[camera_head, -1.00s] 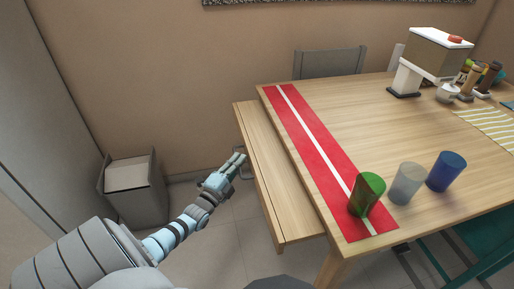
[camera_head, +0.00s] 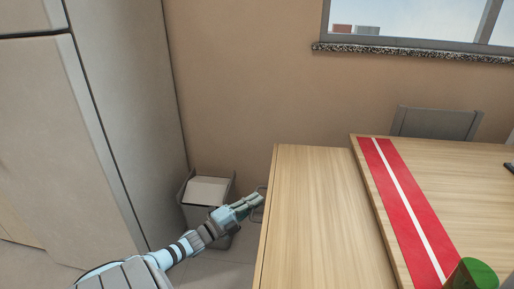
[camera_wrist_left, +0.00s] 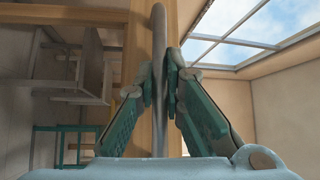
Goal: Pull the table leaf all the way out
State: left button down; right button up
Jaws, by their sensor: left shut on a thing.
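The wooden table leaf (camera_head: 315,215) sticks out from the left side of the table (camera_head: 490,185), slightly lower than the tabletop, with a broad bare surface showing. A grey bar handle (camera_head: 260,213) is on its outer left edge. My left gripper (camera_head: 254,201) is at this handle, beside the leaf's edge. In the left wrist view the handle (camera_wrist_left: 159,35) runs upright between the two fingers of my left gripper (camera_wrist_left: 162,75), which are shut on it. The fingers hide part of the bar. My right gripper is in neither view.
A red runner with a white stripe (camera_head: 402,210) lies along the tabletop's left side, with a green cup (camera_head: 472,275) on its near end. A grey bin (camera_head: 208,192) stands on the floor behind my left gripper. A tall cabinet (camera_head: 125,100) is at left. A chair (camera_head: 437,122) stands behind the table.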

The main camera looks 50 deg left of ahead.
pick_arm(q)
jog(key=shift+s+a+f, duration=0.1)
jog(key=c, duration=2.1)
grip_release()
jog(key=o, duration=0.4)
jog(key=shift+s+a, duration=0.15)
jog(key=shift+s, duration=0.05)
jog(key=shift+o, duration=0.2)
jog(key=shift+w, duration=0.1)
jog(key=s+f, duration=0.1)
jog(key=s, duration=1.1)
jog(key=shift+a+f, duration=0.2)
jog(key=shift+f, duration=0.05)
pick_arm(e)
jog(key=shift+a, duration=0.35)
pick_arm(q)
jog(key=shift+w, duration=0.1)
